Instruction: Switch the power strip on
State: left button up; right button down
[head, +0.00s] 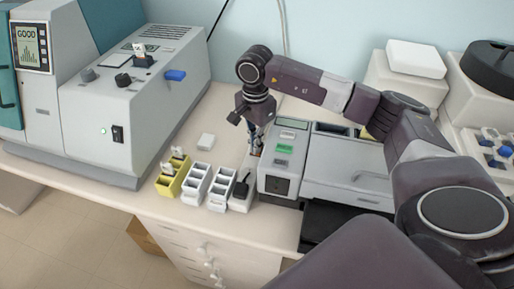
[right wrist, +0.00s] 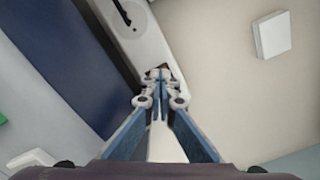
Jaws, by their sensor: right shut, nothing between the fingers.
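The power strip (head: 238,204) is a narrow white bar lying on the bench, with a black plug and cord in its near end. In the right wrist view the strip (right wrist: 150,40) runs in from the top, with the dark plug in it. My right gripper (head: 256,150) points down at the far part of the strip, its fingers shut and empty. In the right wrist view its fingertips (right wrist: 158,75) overlap the strip beside a small dark reddish patch, perhaps the switch. The fingertips mostly hide this patch, so its position and any contact are unclear. My left gripper is not in view.
A grey device with a green display (head: 284,149) stands close on the strip's right. White racks (head: 195,184) and a yellow rack (head: 170,186) stand on its left, with a small white box (head: 206,141) behind. A large grey machine (head: 150,100) fills the left.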

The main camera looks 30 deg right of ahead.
jog(key=shift+r+p, duration=0.6)
jog(key=shift+r, duration=0.35)
jog(key=shift+r+p, duration=1.3)
jog(key=shift+r, duration=1.25)
